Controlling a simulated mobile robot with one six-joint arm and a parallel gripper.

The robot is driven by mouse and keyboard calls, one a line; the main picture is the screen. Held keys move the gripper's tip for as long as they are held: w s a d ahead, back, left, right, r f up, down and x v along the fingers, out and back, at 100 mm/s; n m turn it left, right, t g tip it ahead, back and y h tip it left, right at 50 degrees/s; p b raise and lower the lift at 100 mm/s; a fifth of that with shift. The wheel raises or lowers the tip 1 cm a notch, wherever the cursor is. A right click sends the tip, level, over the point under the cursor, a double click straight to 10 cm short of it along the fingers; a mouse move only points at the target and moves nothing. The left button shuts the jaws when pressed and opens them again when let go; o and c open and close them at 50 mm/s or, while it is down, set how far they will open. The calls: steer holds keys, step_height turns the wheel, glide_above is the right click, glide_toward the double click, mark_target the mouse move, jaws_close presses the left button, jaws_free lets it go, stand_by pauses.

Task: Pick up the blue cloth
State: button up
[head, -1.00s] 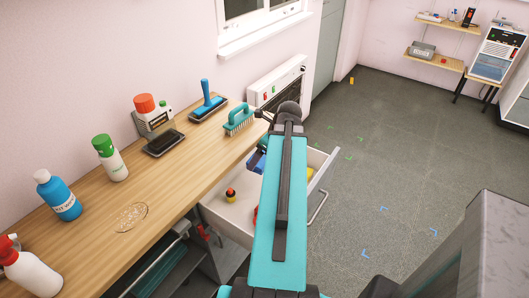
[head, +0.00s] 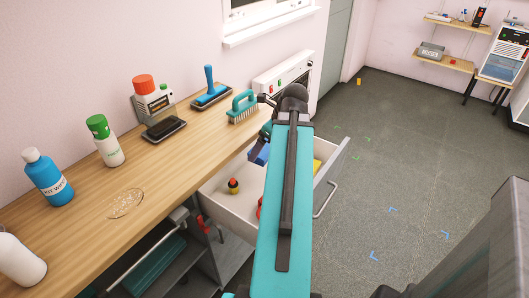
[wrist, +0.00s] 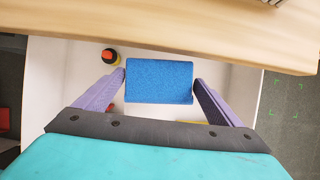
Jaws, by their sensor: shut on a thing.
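The blue cloth (wrist: 160,80) is a folded, rectangular blue piece in the middle of the wrist view. My gripper (wrist: 160,83) is shut on it, with one purple finger at each short end. In the head view the blue cloth (head: 260,153) shows just left of my arm, above the open drawer (head: 226,213). My arm hides part of the drawer and most of the gripper there.
A yellow and black item with a red top (wrist: 109,56) lies in the drawer. The wooden counter edge (wrist: 180,35) runs close beyond the cloth. On the counter stand a brush (head: 243,107), a blue bottle (head: 48,178) and several other things. Floor to the right is clear.

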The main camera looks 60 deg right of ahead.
mark_target(259, 157)
steer(key=shift+s+a+f+b, duration=0.25)
steer(key=shift+a+b, duration=0.4)
steer(key=shift+b, duration=2.25)
steer(key=shift+s+a+b, duration=0.1)
steer(key=shift+a+b, duration=0.2)
steer(key=shift+b, duration=0.6)
steer(key=a+b, duration=0.2)
steer(key=b, duration=0.2)
steer(key=shift+s+a, duration=0.25)
steer(key=shift+a, duration=0.15)
steer(key=a+b, duration=0.1)
steer(key=b, duration=0.1)
steer(key=a+b, duration=0.1)
steer(key=b, duration=0.1)
steer(key=shift+s+a+r, duration=0.15)
steer(key=shift+s+a, duration=0.1)
